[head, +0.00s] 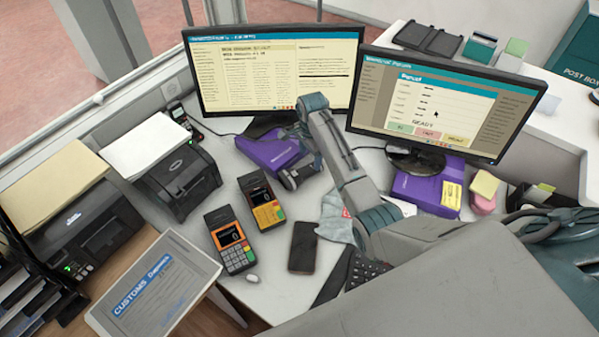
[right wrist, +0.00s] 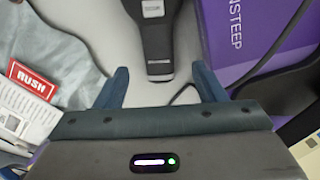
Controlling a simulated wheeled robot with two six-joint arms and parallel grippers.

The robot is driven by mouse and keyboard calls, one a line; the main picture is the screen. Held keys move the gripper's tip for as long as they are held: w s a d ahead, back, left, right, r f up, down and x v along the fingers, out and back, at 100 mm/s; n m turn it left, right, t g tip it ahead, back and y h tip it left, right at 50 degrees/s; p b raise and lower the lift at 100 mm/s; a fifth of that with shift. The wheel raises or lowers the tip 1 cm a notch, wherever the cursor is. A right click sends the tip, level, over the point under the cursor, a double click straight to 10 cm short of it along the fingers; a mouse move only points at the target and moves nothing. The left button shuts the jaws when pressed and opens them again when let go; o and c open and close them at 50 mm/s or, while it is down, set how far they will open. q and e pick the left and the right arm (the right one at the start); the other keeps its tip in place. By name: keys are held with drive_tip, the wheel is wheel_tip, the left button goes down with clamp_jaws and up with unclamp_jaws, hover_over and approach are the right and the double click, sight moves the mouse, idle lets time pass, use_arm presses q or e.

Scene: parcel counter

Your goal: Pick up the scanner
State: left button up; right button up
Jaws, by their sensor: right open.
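The scanner (right wrist: 155,38) is a dark grey handheld device with a pale label. In the right wrist view it lies on the white counter at the top, its near end just ahead of and between the fingertips. My right gripper (right wrist: 162,80) is open and empty, its two blue-grey fingers spread wider than the scanner's end. My left gripper is out of view.
A purple box (right wrist: 245,35) stands close right of the scanner; a grey bag (right wrist: 60,50) with a RUSH label lies left. Two card terminals (head: 233,247) (head: 262,202), a phone (head: 303,247) and two monitors (head: 275,80) (head: 445,105) crowd the counter.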

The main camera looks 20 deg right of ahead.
sight(311, 167)
drive_tip(key=shift+d+f+p, duration=0.15)
drive_tip(key=shift+f+p, duration=0.6)
drive_tip(key=shift+f, duration=2.3)
drive_tip(key=shift+s, duration=0.1)
drive_tip(key=c, duration=1.2)
